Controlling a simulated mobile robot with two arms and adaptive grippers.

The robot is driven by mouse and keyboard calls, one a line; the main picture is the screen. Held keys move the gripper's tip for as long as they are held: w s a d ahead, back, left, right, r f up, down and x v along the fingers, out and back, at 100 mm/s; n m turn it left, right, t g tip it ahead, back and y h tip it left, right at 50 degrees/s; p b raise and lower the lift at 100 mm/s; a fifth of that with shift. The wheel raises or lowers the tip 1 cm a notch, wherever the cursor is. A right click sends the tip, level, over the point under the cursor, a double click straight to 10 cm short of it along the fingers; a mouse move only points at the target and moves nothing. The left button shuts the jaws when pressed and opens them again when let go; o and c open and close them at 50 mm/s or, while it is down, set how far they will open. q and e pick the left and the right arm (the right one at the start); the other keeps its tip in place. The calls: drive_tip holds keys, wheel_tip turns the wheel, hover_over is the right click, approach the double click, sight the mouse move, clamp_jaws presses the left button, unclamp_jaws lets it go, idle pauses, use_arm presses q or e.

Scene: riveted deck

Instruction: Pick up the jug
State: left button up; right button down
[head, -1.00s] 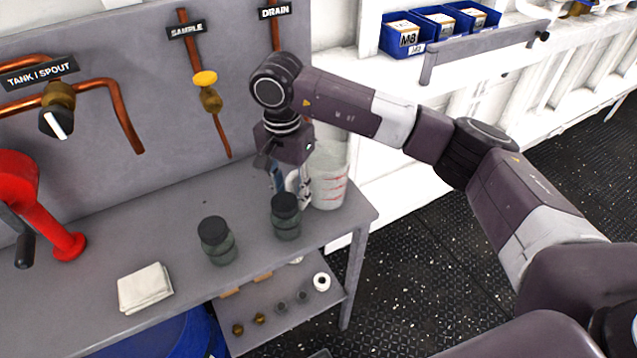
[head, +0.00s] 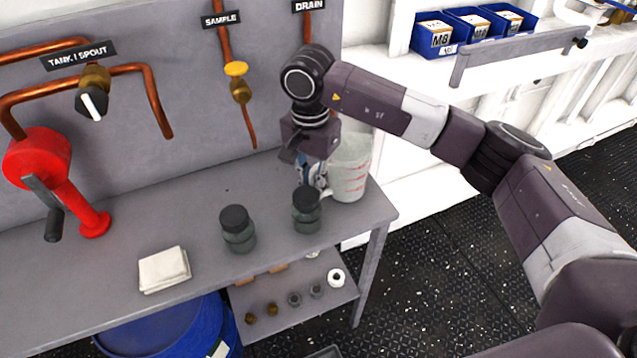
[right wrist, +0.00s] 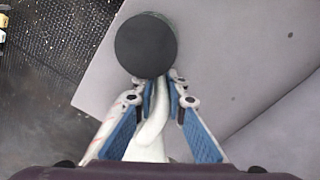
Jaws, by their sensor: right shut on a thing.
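The jug (head: 350,172) is a pale translucent measuring jug with red marks, upright at the right end of the grey bench. My right gripper (head: 314,178) is at its left side, shut on the handle. In the right wrist view the white jug handle (right wrist: 151,138) lies between the blue-padded fingers of the right gripper (right wrist: 172,88). Most of the jug body is out of that view. I cannot tell whether the jug's base touches the bench. My left gripper is not in view.
A dark-lidded jar (head: 307,212) stands close in front of the gripper; its lid (right wrist: 146,45) shows in the wrist view. Another jar (head: 238,230), a folded cloth (head: 164,269) and a red hand pump (head: 60,180) are further left. The bench between is clear.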

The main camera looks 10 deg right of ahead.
sight(313, 172)
drive_tip(key=shift+s+r, duration=0.1)
drive_tip(key=shift+r, duration=0.3)
wheel_tip(313, 172, up, 7)
drive_tip(key=p, duration=0.3)
drive_tip(key=s+d+b, duration=0.2)
drive_tip(key=s, duration=0.7)
drive_tip(key=s+d+f+b, duration=0.1)
drive_tip(key=s+b, duration=0.1)
drive_tip(key=s, duration=0.8)
drive_tip(key=shift+d, duration=0.4)
drive_tip(key=shift+s, duration=0.15)
drive_tip(key=c, duration=2.5)
unclamp_jaws()
clamp_jaws()
drive_tip(key=shift+d, duration=0.1)
